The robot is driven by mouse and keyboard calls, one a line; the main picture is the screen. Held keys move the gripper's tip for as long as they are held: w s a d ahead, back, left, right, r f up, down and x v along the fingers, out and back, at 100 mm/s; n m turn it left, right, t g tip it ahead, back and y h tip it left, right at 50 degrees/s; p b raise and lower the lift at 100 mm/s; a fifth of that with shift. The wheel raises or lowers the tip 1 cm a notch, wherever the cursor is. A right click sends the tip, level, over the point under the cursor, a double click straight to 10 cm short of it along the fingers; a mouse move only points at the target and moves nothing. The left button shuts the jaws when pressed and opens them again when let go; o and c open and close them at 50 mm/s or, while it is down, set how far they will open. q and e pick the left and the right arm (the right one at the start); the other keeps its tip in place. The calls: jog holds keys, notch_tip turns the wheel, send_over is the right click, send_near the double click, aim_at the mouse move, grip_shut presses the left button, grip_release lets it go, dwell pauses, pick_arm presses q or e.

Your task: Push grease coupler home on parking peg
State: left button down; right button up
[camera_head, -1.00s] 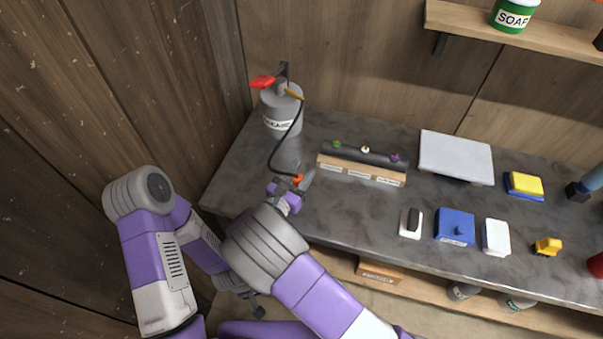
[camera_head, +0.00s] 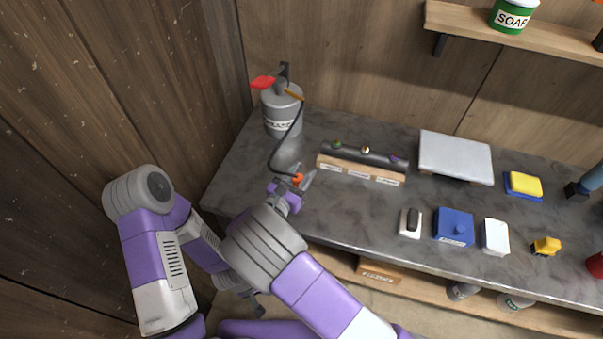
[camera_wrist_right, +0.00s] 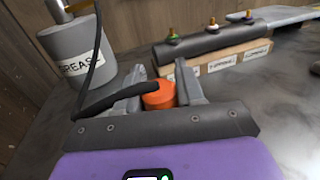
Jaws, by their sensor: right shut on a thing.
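The orange grease coupler (camera_head: 297,178) sits at the end of a black hose (camera_head: 273,153). My right gripper (camera_head: 298,180) is shut on it above the left part of the bench. In the right wrist view the coupler (camera_wrist_right: 159,97) is between the two grey fingers, with the hose bending over it from the left. The hose runs up to a grey can marked GREASE (camera_head: 281,112), which has a red lever on top. I cannot make out the parking peg. My left gripper (camera_head: 256,304) hangs low, below the bench's front edge; its jaws are unclear.
A wooden block with labels (camera_head: 360,174) and a dark bar with several small fittings stands just right of the coupler. A grey-white plate (camera_head: 455,157), a blue box (camera_head: 454,227) and other small items lie farther right. The bench between is clear.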

dwell(0.5)
jog(key=shift+f+b, duration=0.95)
jog(key=shift+f, duration=0.5)
jog(key=o, duration=1.2)
jog(key=shift+o, duration=0.2)
jog(key=shift+r, duration=0.1)
notch_tip(320, 180, up, 10)
jog(key=p, duration=0.3)
